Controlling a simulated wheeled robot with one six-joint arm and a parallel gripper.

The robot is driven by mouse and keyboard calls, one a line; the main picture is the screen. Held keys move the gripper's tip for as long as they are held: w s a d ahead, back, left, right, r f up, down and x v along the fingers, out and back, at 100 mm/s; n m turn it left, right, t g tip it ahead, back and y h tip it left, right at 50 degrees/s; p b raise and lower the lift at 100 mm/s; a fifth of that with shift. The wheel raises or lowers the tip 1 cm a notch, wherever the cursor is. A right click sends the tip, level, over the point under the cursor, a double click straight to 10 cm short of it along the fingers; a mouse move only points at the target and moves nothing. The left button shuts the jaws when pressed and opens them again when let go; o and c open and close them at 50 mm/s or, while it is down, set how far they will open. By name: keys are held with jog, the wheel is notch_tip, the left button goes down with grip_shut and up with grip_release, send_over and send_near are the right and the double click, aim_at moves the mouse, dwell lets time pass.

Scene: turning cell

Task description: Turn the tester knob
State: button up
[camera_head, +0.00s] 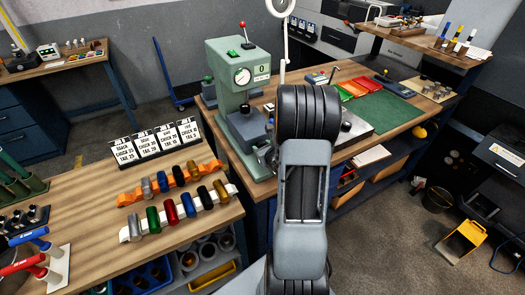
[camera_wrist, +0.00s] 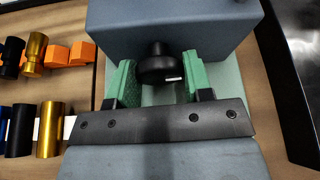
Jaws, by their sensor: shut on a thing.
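The tester (camera_head: 228,75) is a green machine with a round dial, a small "0" display and a red-tipped lever on top, standing at the left end of the bench. The black tester knob (camera_wrist: 157,63) with a white mark sticks out of a blue-grey block (camera_wrist: 200,25) in the wrist view. My gripper (camera_wrist: 158,76) has green-padded fingers on either side of the knob and is shut on it. The finger contact is partly hard to see. In the head view my arm hides the knob and most of the gripper.
A near wooden table (camera_head: 85,205) holds orange and white racks of coloured cylinders and a row of number cards (camera_head: 155,142). On the tester's bench, a green mat (camera_head: 387,112) and red and orange trays lie to the right.

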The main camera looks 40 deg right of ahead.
dwell(0.3)
jog(key=o, duration=0.9)
